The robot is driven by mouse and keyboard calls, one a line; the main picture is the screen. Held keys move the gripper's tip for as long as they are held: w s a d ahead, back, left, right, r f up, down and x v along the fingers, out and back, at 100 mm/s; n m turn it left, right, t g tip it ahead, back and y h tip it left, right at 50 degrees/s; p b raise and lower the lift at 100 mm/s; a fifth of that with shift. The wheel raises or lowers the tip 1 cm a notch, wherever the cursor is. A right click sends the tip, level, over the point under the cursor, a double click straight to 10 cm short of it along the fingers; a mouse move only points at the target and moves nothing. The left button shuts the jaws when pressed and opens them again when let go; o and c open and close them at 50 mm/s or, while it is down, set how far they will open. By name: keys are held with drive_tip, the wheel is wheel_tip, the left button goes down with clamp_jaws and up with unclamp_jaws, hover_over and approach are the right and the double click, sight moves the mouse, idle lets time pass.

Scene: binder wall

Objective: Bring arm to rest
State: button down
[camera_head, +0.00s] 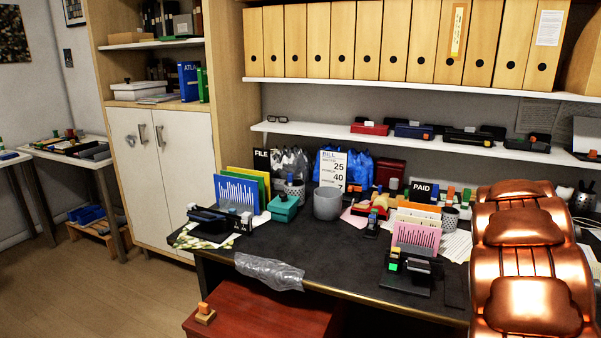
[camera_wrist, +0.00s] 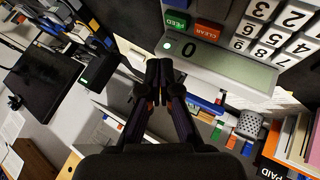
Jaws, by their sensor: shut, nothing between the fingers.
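My gripper (camera_wrist: 158,78) shows in the wrist view, with its two dark fingers together and nothing between them. Its tips are just in front of the lower edge of a large calculator-like panel (camera_wrist: 215,65) in the picture. The panel has a display reading 0, a green key, a red key and white number keys. Whether the fingers touch it I cannot tell. In the head view I cannot make out my gripper.
A dark desk (camera_head: 330,255) holds sorters, a grey pot (camera_head: 327,203) and stamps. Above are a white shelf (camera_head: 300,130) and a row of binders (camera_head: 370,45). A red cabinet (camera_head: 260,310) stands in front. The floor (camera_head: 90,285) at left is clear.

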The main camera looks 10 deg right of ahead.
drive_tip(key=s+a+n+g+y, duration=0.1)
drive_tip(key=s+a+y, duration=0.25)
drive_tip(key=a, duration=1.25)
drive_tip(key=s+a+n+y, duration=0.15)
drive_tip(key=s+a, duration=0.35)
drive_tip(key=a, duration=1)
drive_tip(key=s+a+f+n+g+y, duration=0.3)
drive_tip(key=s+a+n+y, duration=0.15)
drive_tip(key=s+a, duration=1.6)
drive_tip(key=w+a+r+t+p, duration=0.1)
drive_tip(key=w+r+p, duration=0.2)
drive_tip(key=r+p, duration=1.2)
drive_tip(key=shift+r+h, duration=0.45)
drive_tip(key=shift+r, duration=0.2)
